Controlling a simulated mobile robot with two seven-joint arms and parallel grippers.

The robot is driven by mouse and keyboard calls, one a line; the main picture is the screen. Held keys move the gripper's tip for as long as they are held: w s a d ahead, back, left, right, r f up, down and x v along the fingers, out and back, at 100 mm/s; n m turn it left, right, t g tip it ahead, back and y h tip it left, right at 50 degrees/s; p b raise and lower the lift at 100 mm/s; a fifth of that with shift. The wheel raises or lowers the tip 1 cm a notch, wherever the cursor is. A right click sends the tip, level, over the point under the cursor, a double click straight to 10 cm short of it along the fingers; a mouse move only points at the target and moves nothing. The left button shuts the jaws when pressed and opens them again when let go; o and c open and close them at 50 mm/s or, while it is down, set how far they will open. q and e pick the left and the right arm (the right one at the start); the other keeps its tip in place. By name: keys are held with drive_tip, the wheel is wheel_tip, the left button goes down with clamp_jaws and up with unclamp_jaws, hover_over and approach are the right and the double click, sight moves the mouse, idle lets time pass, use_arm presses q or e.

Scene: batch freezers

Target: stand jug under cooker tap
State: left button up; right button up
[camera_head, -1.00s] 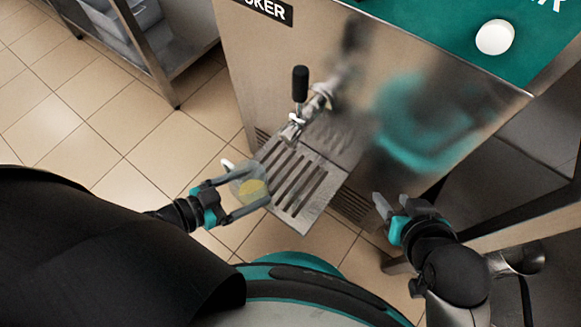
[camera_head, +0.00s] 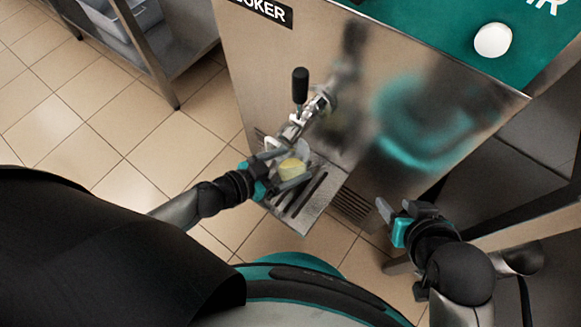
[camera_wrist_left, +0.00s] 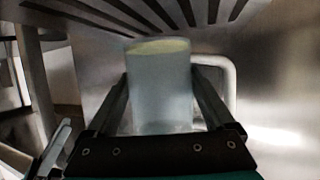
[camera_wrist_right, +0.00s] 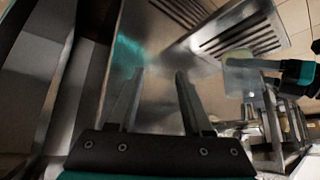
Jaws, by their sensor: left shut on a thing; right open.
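The jug (camera_head: 292,170) is a clear cup with yellow contents and a white handle. My left gripper (camera_head: 284,167) is shut on it. In the head view the jug overlaps the slotted drip tray (camera_head: 306,207), just below the cooker tap (camera_head: 302,122) with its black lever. In the left wrist view the jug (camera_wrist_left: 160,85) stands between both fingers, with the slotted tray (camera_wrist_left: 150,12) at the top. I cannot tell whether the jug touches the tray. My right gripper (camera_head: 394,212) is open and empty, right of the tray; its fingers show in the right wrist view (camera_wrist_right: 160,90).
The steel cooker (camera_head: 270,70) has a teal top with a white knob (camera_head: 493,38). A steel shelf unit (camera_head: 150,50) with a grey bin stands at upper left. Steel legs and a frame are at the right. Tiled floor (camera_head: 110,140) is open at left.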

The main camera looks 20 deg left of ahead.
use_arm(q)
drive_tip(key=shift+f+b, duration=0.5)
drive_tip(key=shift+f, duration=0.75)
use_arm(e)
drive_tip(key=shift+w+a+r+t+y, duration=0.1)
drive_tip(key=shift+w+a+t+y, duration=0.35)
drive_tip(key=shift+w+a+t, duration=0.4)
drive_tip(key=shift+w+a+r+t+y, duration=0.1)
drive_tip(key=shift+w+a+t+y, duration=0.3)
drive_tip(key=shift+a+t, duration=0.45)
drive_tip(key=shift+a, duration=0.15)
use_arm(q)
drive_tip(key=shift+f+b, duration=0.15)
drive_tip(key=shift+b, duration=0.3)
drive_tip(key=o, duration=1.3)
use_arm(e)
drive_tip(key=shift+a+y, duration=0.25)
drive_tip(key=shift+a, duration=0.05)
